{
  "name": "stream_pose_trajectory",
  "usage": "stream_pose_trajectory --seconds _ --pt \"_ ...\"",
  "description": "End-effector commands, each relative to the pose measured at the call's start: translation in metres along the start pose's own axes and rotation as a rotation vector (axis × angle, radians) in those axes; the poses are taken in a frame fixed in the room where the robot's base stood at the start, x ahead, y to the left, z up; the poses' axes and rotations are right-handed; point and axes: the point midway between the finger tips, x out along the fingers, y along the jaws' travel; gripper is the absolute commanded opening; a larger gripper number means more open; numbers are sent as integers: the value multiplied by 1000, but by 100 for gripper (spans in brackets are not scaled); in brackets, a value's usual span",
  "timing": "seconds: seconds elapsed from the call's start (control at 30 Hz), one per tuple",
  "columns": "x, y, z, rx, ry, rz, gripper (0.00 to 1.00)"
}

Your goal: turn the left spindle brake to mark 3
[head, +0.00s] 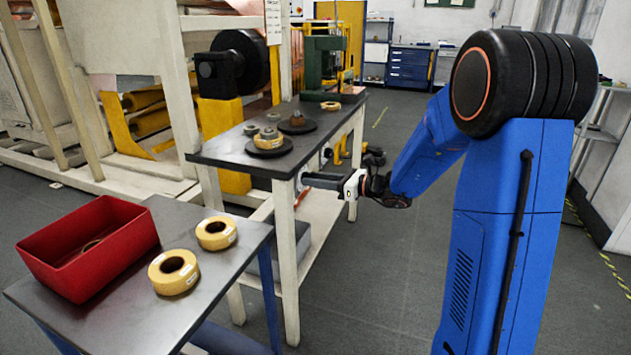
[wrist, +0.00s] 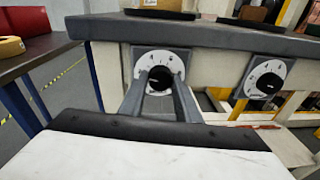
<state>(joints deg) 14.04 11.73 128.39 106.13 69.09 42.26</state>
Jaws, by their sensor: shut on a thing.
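The left spindle brake is a round white dial (wrist: 151,61) with a dark knob (wrist: 160,75), on the pale front rail of the bench. My gripper (wrist: 160,84) reaches straight at it in the wrist view, its two fingers shut on the knob from either side. Dark marks run along the dial's upper rim, too small to read surely. The knob's pointer cannot be made out. A second, similar dial (wrist: 265,78) sits to the right, untouched. In the head view my gripper (head: 304,180) meets the bench front; the left dial is mostly hidden there.
The dark bench top (head: 232,150) carries a left spindle with a tape roll (head: 268,142) and a right spindle (head: 297,123). A nearer table (head: 130,318) holds a red bin (head: 95,262) and two tape rolls (head: 173,272). The floor right of the bench is clear.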

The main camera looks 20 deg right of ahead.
Motion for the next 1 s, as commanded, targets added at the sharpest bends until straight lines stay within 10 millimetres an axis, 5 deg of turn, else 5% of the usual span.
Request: stream_pose_trajectory --seconds 0.43,1.0 --pt "0 -2 0 289 21 28 7" --pt "0 -2 0 362 26 36 7"
